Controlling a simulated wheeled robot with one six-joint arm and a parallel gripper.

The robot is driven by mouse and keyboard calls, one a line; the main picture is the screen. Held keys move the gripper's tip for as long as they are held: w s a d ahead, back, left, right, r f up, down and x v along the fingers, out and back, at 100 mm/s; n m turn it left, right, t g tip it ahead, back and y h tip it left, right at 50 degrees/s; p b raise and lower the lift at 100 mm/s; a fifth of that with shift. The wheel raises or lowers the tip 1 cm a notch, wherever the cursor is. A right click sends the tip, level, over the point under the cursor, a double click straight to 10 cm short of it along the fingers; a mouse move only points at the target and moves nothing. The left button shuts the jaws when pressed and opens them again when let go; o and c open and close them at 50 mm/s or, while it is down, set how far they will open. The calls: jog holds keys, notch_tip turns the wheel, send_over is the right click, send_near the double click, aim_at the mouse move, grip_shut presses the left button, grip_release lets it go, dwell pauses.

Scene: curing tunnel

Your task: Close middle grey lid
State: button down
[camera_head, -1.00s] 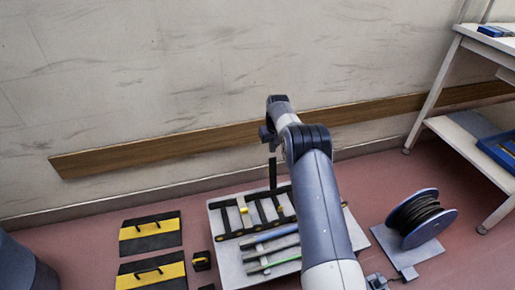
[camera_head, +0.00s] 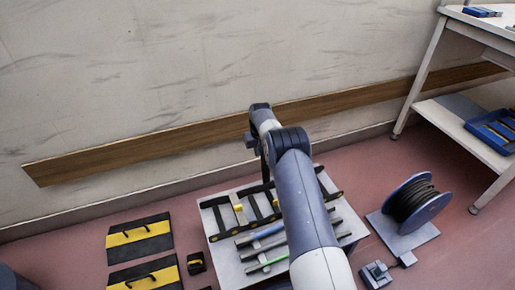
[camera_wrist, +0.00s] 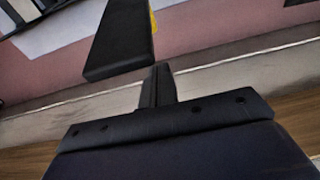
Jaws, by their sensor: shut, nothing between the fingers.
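A pale board (camera_head: 226,262) lies on the floor, with a black rack (camera_head: 228,235) of crosswise bars on it. One grey bar with a yellow tab (camera_head: 238,207) stands near its left end. I cannot tell for sure which part is the middle grey lid; my arm hides some of the rack. My gripper (camera_head: 265,168) points down above the rack's far side, partly hidden by my arm. In the wrist view my gripper (camera_wrist: 158,76) is shut and empty. A dark flat bar (camera_wrist: 120,40) with a yellow edge shows just beyond the fingertips; contact is unclear.
Grey and green-edged strips (camera_head: 266,263) lie on the board's near part. Black-and-yellow panels (camera_head: 139,238) lie to the left. A cable reel (camera_head: 413,204) and a white shelf (camera_head: 465,150) stand to the right. The wall with a wooden rail (camera_head: 150,150) is behind.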

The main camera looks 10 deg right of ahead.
aim_at(264, 165)
jog(key=shift+s+d+r+b, duration=0.15)
jog(key=shift+s+b, duration=0.05)
jog(key=shift+s, duration=0.6)
jog(key=shift+s+d+r+b, duration=0.15)
jog(key=shift+s+b, duration=0.05)
jog(key=shift+s, duration=0.6)
jog(key=shift+r, duration=0.1)
